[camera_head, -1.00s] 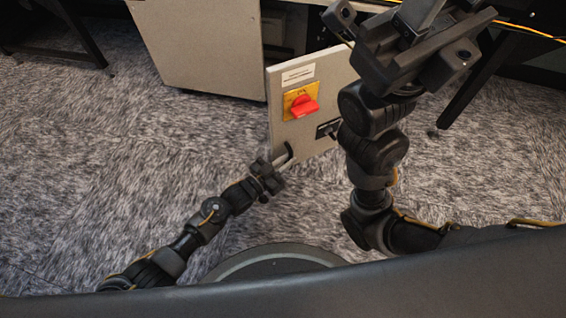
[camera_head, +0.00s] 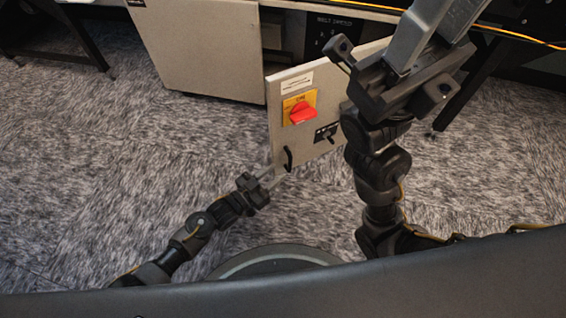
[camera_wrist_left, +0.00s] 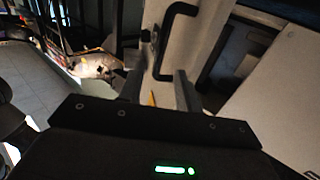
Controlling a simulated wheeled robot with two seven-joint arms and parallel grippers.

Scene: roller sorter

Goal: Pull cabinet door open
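The cabinet door (camera_head: 335,85) stands swung out from the cabinet, in the middle of the head view. It carries a red rotary switch (camera_head: 302,113) on a yellow plate and a black bar handle (camera_head: 287,159) near its lower left edge. My left gripper (camera_head: 272,176) is just below and left of the handle. In the left wrist view, its two fingers (camera_wrist_left: 167,92) are apart with nothing between them, and the handle (camera_wrist_left: 172,32) lies beyond their tips. My right gripper (camera_head: 445,25) is raised at the upper right, its fingertips cut off by the frame.
The cabinet's pale front panel (camera_head: 197,45) is at the upper left, with a dark opening (camera_head: 335,38) beside it. A yellow cable (camera_head: 515,37) runs along the top right. A dark table leg (camera_head: 465,100) stands right of the door. The carpet (camera_head: 110,150) at left is clear.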

